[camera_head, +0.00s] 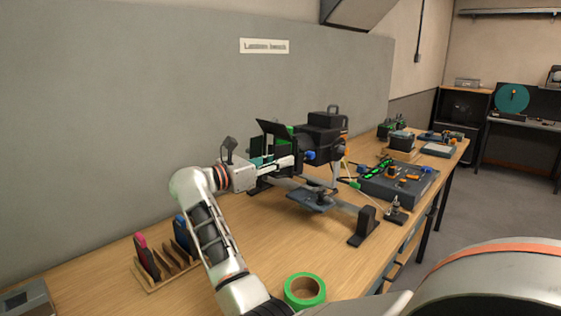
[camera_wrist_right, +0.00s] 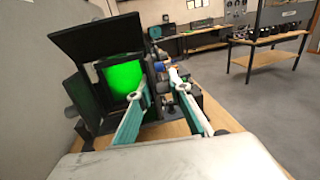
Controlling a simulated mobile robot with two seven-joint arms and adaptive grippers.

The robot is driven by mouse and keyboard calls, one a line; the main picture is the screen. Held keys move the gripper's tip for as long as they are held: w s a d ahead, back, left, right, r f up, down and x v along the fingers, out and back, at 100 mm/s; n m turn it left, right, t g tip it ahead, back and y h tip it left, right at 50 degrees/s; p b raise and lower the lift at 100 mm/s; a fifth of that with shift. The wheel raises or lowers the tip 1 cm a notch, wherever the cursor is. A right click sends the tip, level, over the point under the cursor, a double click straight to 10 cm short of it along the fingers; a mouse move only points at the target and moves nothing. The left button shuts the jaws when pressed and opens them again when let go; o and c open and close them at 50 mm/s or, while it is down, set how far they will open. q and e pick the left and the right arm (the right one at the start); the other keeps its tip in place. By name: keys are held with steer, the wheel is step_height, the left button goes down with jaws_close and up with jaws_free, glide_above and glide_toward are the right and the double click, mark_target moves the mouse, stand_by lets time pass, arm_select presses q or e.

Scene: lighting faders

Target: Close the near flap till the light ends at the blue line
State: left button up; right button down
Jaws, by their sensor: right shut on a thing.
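A black lamp (camera_head: 324,132) stands on a bench stand, its front turned left. Its lens (camera_wrist_right: 122,78) glows green in the right wrist view, with a large black upper flap (camera_wrist_right: 92,42) raised above it. My right gripper (camera_head: 291,161) is at the lamp's near front side. In the right wrist view its two teal fingers (camera_wrist_right: 161,84) lie on either side of the dark near flap (camera_wrist_right: 158,82), shut on it; the fingers partly hide this flap. The blue line and the light's edge cannot be made out. My left gripper is not in view.
A fader console (camera_head: 399,184) with green lights stands right of the lamp. A green tape roll (camera_head: 305,290) and a wooden rack (camera_head: 165,276) lie on the near bench. A grey wall panel (camera_head: 130,100) stands behind. Bare wood (camera_head: 290,240) is free before the stand.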

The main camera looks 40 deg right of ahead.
steer(key=shift+s+d+f+t, duration=0.1)
steer(key=shift+s+f+t, duration=0.1)
steer(key=shift+t, duration=0.3)
steer(key=shift+s+d+n+t, duration=0.1)
steer(key=shift+s+n+t, duration=0.1)
steer(key=shift+n+t, duration=0.35)
steer(key=shift+s+d+n+t, duration=0.1)
steer(key=shift+s+n+t, duration=0.1)
steer(key=shift+n+t, duration=0.35)
steer(key=shift+s+d+r+n+t+y+p, duration=0.1)
steer(key=shift+s+d+n+t+y, duration=0.3)
steer(key=shift+n+t+y, duration=1.25)
steer(key=shift+s+d+n+t+y+p, duration=0.1)
steer(key=shift+s+d+n+t+y, duration=0.65)
steer(key=shift+t, duration=1.8)
steer(key=shift+r+n+t+y+p, duration=0.1)
steer(key=shift+n+t+y, duration=0.7)
steer(key=shift+n+t, duration=1.05)
steer(key=shift+t, duration=0.35)
